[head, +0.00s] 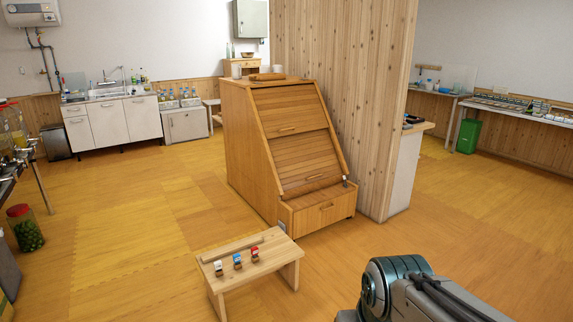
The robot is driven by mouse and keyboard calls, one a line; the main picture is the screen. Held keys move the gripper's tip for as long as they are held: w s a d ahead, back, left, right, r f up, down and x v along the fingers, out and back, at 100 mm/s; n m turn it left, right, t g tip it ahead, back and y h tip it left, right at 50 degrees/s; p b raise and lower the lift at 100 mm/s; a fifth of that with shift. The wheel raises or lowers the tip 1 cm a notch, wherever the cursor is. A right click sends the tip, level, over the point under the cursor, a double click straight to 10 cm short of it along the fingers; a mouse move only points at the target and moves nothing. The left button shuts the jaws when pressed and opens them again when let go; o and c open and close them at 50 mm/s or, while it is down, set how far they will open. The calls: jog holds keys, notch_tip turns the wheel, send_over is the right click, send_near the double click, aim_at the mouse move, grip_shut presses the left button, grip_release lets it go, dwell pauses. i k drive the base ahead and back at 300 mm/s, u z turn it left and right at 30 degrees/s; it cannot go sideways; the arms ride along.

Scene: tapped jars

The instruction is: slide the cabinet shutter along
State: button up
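The wooden cabinet (243,150) stands in the middle of the room against a wooden partition. Its sloping front carries a slatted shutter (305,158) in two visible sections, each with a small handle. The upper section (288,108) lies under the top edge, and the lower one reaches down to a drawer (323,214) at the base. I cannot tell whether any part of the front stands open. Part of my arm shows at the bottom right, on the near side and well apart from the cabinet. My gripper is not visible.
A low wooden bench (262,262) with several small coloured items stands in front of the cabinet. The partition (345,90) closes off its right side. A jar of green things (25,228) stands at the far left. Floor to the cabinet's left is clear.

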aim_at(308, 156)
jog(key=z, duration=0.45)
jog(key=i, duration=4.15)
jog(key=u, duration=0.5)
jog(key=i, duration=1.3)
jog(key=u, duration=0.2)
